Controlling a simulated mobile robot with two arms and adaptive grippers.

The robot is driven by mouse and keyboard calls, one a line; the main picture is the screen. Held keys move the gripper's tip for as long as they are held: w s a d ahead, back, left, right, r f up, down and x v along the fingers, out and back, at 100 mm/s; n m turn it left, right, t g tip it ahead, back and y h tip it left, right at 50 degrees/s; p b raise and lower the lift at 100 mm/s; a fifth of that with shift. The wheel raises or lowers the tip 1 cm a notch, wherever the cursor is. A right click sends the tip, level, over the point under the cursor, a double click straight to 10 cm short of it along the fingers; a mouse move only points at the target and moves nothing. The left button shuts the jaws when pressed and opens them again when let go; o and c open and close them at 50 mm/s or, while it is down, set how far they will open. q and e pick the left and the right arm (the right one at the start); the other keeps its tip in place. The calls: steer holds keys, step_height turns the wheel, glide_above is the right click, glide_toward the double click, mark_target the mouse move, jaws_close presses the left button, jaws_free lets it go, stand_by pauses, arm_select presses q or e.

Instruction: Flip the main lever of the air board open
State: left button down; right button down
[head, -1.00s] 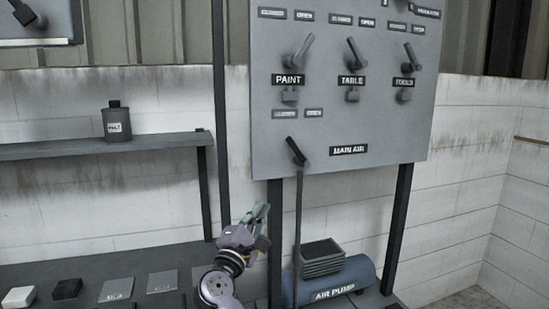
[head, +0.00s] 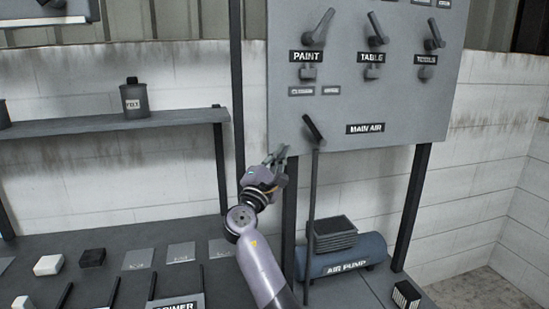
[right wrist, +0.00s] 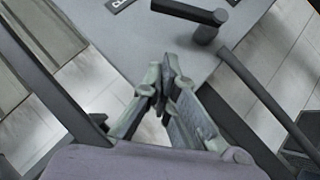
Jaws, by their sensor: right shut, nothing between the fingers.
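The main air lever (head: 312,128) is a short dark handle at the lower left of the grey air board (head: 292,113), left of the MAIN AIR label (head: 365,128). It is tilted, its free end pointing up and left. In the right wrist view the lever (right wrist: 188,11) lies ahead, up and right of the fingers. My right gripper (head: 276,156) is left of and slightly below the lever, apart from it. In the right wrist view its fingertips (right wrist: 166,75) are together with nothing between them. My left gripper is not in view.
A dark pipe (head: 312,210) runs down from the lever to the blue air pump (head: 345,258). Board posts (head: 289,215) stand beside my right gripper. A shelf with a dark can (head: 135,100) is at left. Plates and small blocks (head: 48,264) lie on the bench.

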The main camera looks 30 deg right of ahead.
mark_target(314, 130)
steer(key=p+x, duration=0.1)
steer(key=x, duration=0.3)
steer(key=shift+s+r, duration=0.1)
steer(key=shift+r, duration=0.05)
steer(key=shift+s+d+r+p, duration=0.25)
steer(key=shift+d+r+p, duration=0.45)
steer(key=shift+d, duration=0.25)
steer(key=shift+s+d+r, duration=0.15)
steer(key=shift+d+r, duration=0.05)
steer(key=shift+d, duration=0.3)
steer(key=shift+r+m+g+p, duration=0.25)
steer(key=shift+m+g+p, duration=0.05)
steer(key=shift+m+p, duration=0.15)
